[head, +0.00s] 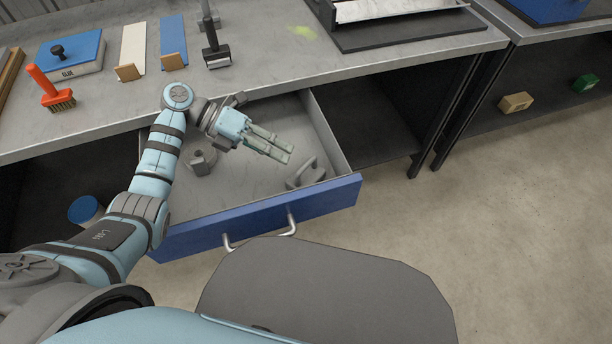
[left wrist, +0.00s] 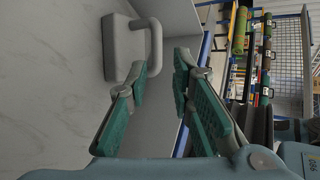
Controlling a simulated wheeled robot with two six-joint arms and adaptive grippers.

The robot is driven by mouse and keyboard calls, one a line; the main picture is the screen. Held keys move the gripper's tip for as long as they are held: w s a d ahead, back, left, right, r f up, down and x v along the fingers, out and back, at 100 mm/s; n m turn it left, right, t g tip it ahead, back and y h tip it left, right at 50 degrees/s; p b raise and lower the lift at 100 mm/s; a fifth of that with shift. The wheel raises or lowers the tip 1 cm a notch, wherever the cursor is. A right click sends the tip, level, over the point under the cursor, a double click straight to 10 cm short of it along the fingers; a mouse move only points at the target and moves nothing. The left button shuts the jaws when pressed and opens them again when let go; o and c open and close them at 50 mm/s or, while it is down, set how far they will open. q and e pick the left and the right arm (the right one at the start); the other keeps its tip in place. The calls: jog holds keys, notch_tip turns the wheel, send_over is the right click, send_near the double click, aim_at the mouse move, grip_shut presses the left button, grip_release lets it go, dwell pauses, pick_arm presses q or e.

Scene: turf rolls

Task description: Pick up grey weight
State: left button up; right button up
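A grey block-shaped weight with a loop handle (head: 307,173) lies in the right part of the open drawer (head: 322,133), near its front. It also shows in the left wrist view (left wrist: 122,48), just ahead of and left of the fingertips. A second grey weight, with a knob on top (head: 200,161), stands in the left part of the drawer. My left gripper (head: 286,153) is over the drawer, behind the handled weight; in the left wrist view the gripper (left wrist: 162,64) has its fingers apart with nothing between them. My right gripper is not in view.
The drawer has a blue front (head: 270,217) with a metal handle, and side walls stand around the weights. The grey bench top (head: 110,112) above holds an orange-handled brush (head: 50,88), a blue-topped block and other tools. A blue-lidded container (head: 85,209) is left of the drawer.

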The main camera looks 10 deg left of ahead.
aim_at(305, 164)
pick_arm(q)
jog(key=x, duration=0.7)
jog(key=shift+w+d+f+b, duration=0.2)
jog(key=shift+f+b, duration=0.15)
grip_shut()
jog(key=shift+r, duration=0.15)
